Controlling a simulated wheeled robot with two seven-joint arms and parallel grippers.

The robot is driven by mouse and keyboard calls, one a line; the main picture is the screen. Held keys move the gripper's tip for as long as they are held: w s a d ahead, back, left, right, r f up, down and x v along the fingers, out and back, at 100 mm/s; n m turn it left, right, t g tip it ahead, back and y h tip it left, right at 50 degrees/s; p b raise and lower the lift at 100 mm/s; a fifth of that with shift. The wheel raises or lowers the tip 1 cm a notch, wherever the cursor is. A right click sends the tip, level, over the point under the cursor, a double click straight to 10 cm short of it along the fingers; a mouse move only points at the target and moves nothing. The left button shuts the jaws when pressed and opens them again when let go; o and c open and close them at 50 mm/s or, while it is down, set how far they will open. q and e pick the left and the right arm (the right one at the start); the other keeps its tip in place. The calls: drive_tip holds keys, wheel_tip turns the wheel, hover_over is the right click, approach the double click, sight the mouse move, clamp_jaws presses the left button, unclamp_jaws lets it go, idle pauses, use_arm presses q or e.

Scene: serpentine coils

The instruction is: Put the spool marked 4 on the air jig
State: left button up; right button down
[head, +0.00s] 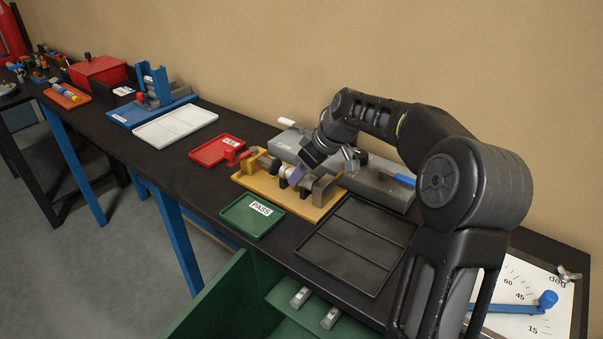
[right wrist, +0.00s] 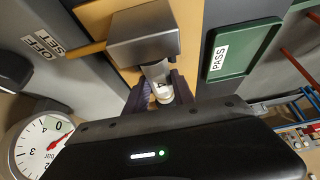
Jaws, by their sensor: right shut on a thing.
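My right gripper (head: 297,175) is down over the tan jig plate (head: 322,208), between its grey blocks. In the right wrist view its dark purplish fingers (right wrist: 158,97) are shut on a small pale spool (right wrist: 163,92). A dark mark on the spool looks like a 4, but is hard to read. The spool is close to a grey metal block (right wrist: 145,40) on the plate; I cannot tell whether it is seated there. In the head view the fingers mostly hide the spool. My left gripper is not in view.
A green PASS tray (head: 252,216) and a red tray (head: 214,151) lie beside the jig. A black divided tray (head: 358,245) is in front. A grey unit (head: 380,185) stands behind. A dial (right wrist: 42,145) shows in the wrist view. A white tray (head: 175,127) lies farther left.

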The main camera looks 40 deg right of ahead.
drive_tip(key=c, duration=1)
unclamp_jaws()
drive_tip(key=b+v, duration=0.1)
drive_tip(key=v, duration=0.6)
drive_tip(key=shift+s+r, duration=0.15)
drive_tip(key=shift+r, duration=0.25)
drive_tip(key=shift+f, duration=0.1)
